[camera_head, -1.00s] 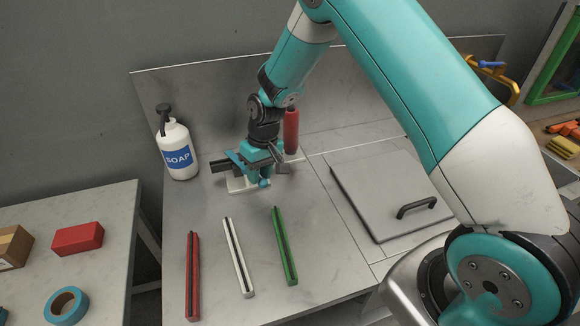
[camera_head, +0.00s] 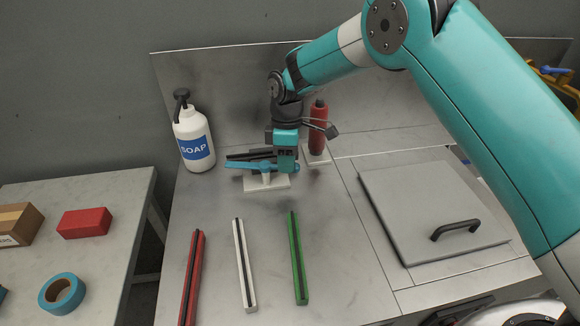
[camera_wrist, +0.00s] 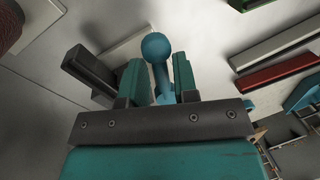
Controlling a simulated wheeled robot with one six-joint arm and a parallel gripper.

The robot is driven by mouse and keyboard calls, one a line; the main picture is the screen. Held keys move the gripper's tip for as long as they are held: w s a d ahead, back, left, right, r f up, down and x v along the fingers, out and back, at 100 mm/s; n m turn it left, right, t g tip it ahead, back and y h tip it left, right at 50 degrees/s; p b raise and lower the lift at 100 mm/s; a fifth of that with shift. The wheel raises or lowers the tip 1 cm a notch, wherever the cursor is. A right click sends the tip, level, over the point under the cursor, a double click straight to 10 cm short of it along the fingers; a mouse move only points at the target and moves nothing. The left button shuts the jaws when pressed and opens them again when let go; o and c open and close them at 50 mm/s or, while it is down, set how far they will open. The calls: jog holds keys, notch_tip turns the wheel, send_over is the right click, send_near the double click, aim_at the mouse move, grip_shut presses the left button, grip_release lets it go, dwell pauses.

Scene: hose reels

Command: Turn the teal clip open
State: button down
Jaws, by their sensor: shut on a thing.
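The teal clip (camera_head: 246,165) is a flat lever on a white base plate (camera_head: 262,184), near the back of the metal bench. It lies nearly level across the head view, its rounded end at the right. My gripper (camera_head: 287,168) points down and is shut on that right end. In the wrist view, the clip's ball-shaped knob (camera_wrist: 157,47) shows between the two teal fingers of my gripper (camera_wrist: 159,82). A dark bar (camera_head: 250,154) lies just behind the clip. My gripper hides part of the clip's right end.
A soap bottle (camera_head: 194,138) stands left of the clip and a red bottle (camera_head: 318,130) close behind to the right. Red (camera_head: 191,280), white (camera_head: 244,265) and green (camera_head: 298,260) rails lie in front. A grey lid (camera_head: 425,205) is at the right.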

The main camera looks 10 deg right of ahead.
jog(key=shift+w+a+n+h+b, duration=0.15)
jog(key=shift+w+n+b, duration=0.2)
jog(key=shift+n, duration=0.35)
jog(key=shift+w+d+n+h+b, duration=0.1)
jog(key=shift+w+n+h+b, duration=0.1)
jog(key=shift+w+n, duration=0.35)
jog(key=shift+s+n, duration=0.1)
jog(key=shift+n, duration=0.15)
jog(key=c, duration=1.1)
grip_release()
jog(key=shift+r, duration=0.1)
jog(key=w+r+p, duration=0.3)
jog(key=r+p, duration=0.3)
jog(key=r, duration=1.1)
jog(key=shift+w+a, duration=0.15)
